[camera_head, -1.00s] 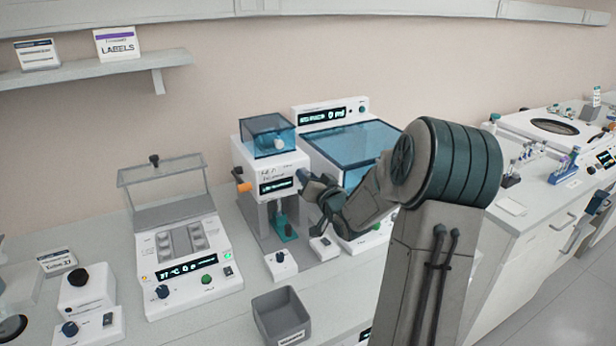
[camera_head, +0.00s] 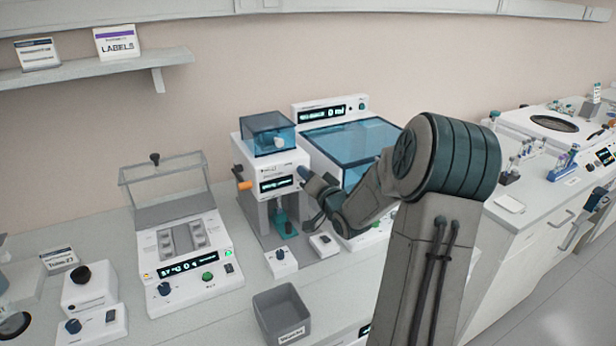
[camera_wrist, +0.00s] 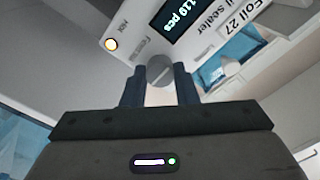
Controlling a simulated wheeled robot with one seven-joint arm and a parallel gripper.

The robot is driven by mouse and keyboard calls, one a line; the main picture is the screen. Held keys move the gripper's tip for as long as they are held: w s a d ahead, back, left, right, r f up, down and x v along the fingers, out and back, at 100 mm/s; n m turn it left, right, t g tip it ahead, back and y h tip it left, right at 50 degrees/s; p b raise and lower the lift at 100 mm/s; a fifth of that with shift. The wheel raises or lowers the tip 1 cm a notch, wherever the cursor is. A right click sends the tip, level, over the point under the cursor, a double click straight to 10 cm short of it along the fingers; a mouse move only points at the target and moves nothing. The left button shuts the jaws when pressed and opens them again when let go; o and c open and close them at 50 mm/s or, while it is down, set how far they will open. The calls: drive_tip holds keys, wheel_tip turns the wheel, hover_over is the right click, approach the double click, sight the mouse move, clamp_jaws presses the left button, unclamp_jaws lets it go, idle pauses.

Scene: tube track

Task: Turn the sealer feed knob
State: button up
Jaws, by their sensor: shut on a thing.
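The foil sealer (camera_head: 270,165) is a white machine with a tinted blue hopper on top and a lit display. In the wrist view its display (camera_wrist: 180,17) shows upside down, reading "119 pcs", beside a "Foil 27 sealer" label. The feed knob (camera_wrist: 160,71) is a small grey round knob with a line across its face. It sits between the two dark fingers of my gripper (camera_wrist: 160,82), which is shut on it. In the head view my gripper (camera_head: 304,177) is at the sealer's right front; the knob is hidden there.
A blue-lidded machine (camera_head: 350,145) is close behind my arm. A small control box (camera_head: 281,262) and a grey bin (camera_head: 283,316) stand in front.

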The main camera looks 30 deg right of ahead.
drive_tip(key=o, duration=1)
drive_tip(key=s, duration=0.4)
drive_tip(key=s+b, duration=0.1)
drive_tip(key=s, duration=0.4)
drive_tip(key=s+b, duration=0.1)
drive_tip(key=s, duration=0.4)
drive_tip(key=shift+d, duration=0.25)
drive_tip(key=shift+w, duration=0.15)
drive_tip(key=s+a+f+n+g, duration=0.1)
drive_tip(key=s+a+n+g, duration=0.2)
drive_tip(key=s+a+g, duration=0.2)
drive_tip(key=s+a+f+n+g, duration=0.1)
drive_tip(key=s+a+n+g, duration=0.2)
drive_tip(key=s+a+g, duration=0.2)
drive_tip(key=s+a+f+n+g, duration=0.1)
drive_tip(key=s+a+g, duration=0.3)
drive_tip(key=s+a, duration=0.5)
drive_tip(key=shift+s+a+n+g+h, duration=0.15)
drive_tip(key=shift+s+n+g+h, duration=0.2)
drive_tip(key=shift+s+n, duration=0.45)
